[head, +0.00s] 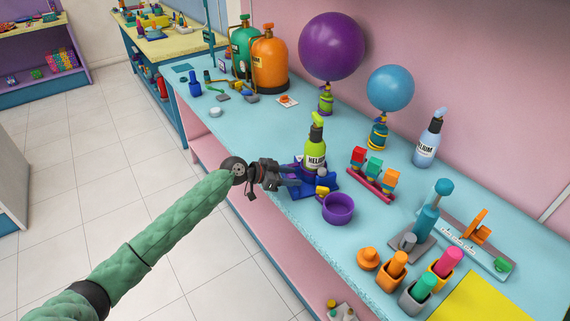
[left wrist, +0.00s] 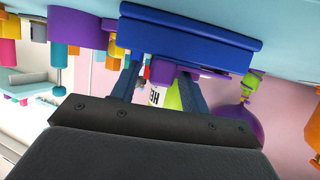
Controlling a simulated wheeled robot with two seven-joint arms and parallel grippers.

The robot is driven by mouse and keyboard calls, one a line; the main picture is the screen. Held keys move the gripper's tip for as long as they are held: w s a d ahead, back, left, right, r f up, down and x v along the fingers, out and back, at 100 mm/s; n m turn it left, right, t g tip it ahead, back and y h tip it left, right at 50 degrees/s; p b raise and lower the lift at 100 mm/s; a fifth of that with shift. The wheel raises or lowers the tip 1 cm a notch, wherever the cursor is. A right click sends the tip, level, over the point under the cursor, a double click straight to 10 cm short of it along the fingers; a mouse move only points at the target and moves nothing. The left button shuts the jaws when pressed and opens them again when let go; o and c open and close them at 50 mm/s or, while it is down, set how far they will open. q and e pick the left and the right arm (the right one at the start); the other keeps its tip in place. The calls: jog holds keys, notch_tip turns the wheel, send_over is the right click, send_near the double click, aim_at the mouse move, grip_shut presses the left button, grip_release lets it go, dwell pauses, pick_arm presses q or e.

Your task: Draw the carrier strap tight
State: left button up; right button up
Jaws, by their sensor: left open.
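A lime-green helium bottle (head: 316,152) with a dark and green spray top stands upright in a blue carrier (head: 322,184) on the turquoise counter. The carrier's blue body (left wrist: 190,38) fills the top of the left wrist view, which looks upside down. A purple part (left wrist: 161,72) of it and the bottle's white label (left wrist: 156,97) show between my fingers. A small yellow piece (head: 322,191) sits at the carrier's front. My left gripper (head: 296,180) is open at the carrier's left side; it also shows in the left wrist view (left wrist: 160,88). I cannot make out the strap clearly or tell whether fingers touch. My right gripper is out of view.
A purple cup (head: 338,209) stands just in front of the carrier. A red rack (head: 371,186) with coloured blocks is to its right. Balloons (head: 331,47) and gas cylinders (head: 270,62) stand behind.

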pick_arm(q)
jog(key=b+v, duration=0.1)
jog(key=v, duration=0.6)
dwell(0.7)
jog(key=shift+a, duration=0.15)
jog(key=shift+b, duration=0.35)
jog(key=shift+b, duration=0.35)
